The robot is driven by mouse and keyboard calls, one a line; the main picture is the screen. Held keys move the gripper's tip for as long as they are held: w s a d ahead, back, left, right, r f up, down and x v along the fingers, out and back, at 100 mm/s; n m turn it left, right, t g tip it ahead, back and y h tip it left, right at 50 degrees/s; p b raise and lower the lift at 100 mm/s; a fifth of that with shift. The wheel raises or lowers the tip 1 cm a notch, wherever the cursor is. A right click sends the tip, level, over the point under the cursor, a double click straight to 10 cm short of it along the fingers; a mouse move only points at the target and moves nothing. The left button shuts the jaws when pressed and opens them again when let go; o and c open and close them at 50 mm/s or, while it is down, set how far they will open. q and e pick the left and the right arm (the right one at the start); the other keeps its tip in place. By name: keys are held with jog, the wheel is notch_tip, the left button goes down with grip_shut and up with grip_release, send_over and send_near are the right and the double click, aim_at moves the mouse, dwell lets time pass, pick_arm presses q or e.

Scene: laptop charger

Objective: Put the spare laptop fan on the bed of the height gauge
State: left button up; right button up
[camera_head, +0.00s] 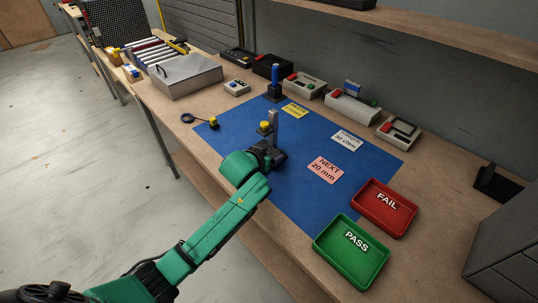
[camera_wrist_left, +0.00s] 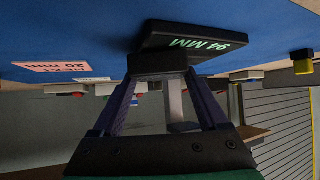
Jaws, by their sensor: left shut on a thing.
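My left gripper (camera_head: 264,151) is near the middle of the blue mat (camera_head: 225,140). The column also shows between the fingers (camera_wrist_left: 174,98). The gripper hides much of the gauge's bed; I cannot tell whether the slab touches it. My right gripper is not in view.
A pink "NEXT 20 mm" card (camera_head: 326,169) lies right of the gripper. A green PASS tray (camera_head: 328,256) and red FAIL tray (camera_head: 399,226) stand at the front right. A blue-handled tool (camera_head: 275,82) stands behind. The mat's left part is mostly clear.

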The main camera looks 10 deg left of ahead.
pick_arm(q)
jog(key=shift+f, duration=0.2)
jog(key=o, duration=1.3)
jog(key=shift+c, duration=0.2)
jog(key=shift+r, duration=0.1)
jog(key=v, duration=1.2)
jog(key=shift+p, duration=0.3)
